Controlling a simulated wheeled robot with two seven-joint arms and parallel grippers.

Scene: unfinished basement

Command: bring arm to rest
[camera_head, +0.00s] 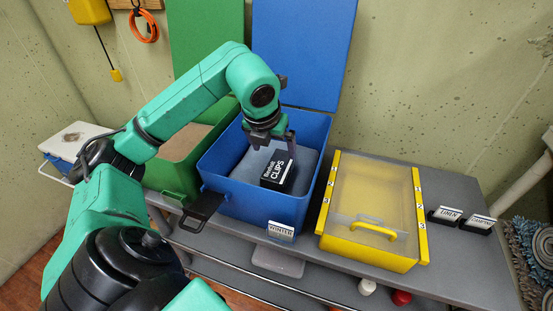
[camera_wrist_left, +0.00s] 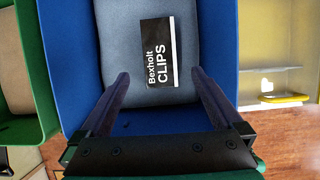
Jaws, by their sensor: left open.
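My left gripper (camera_head: 276,150) reaches down into the open blue bin (camera_head: 215,172). In the left wrist view its two fingers (camera_wrist_left: 160,82) are spread apart with nothing held between them. A black and white box labelled "Bexholt CLIPS" (camera_head: 278,172) lies in the bin on a grey-blue soft item (camera_head: 248,165). In the left wrist view the box (camera_wrist_left: 160,66) lies just beyond the fingertips, apart from them. My right gripper is not in view.
An open green bin (camera_head: 174,178) stands left of the blue bin. A yellow bin with a clear lid (camera_head: 375,205) stands to the right. Small label stands (camera_head: 445,216) sit at the right end of the grey bench (camera_head: 455,265). The blue lid (camera_head: 303,50) stands upright behind.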

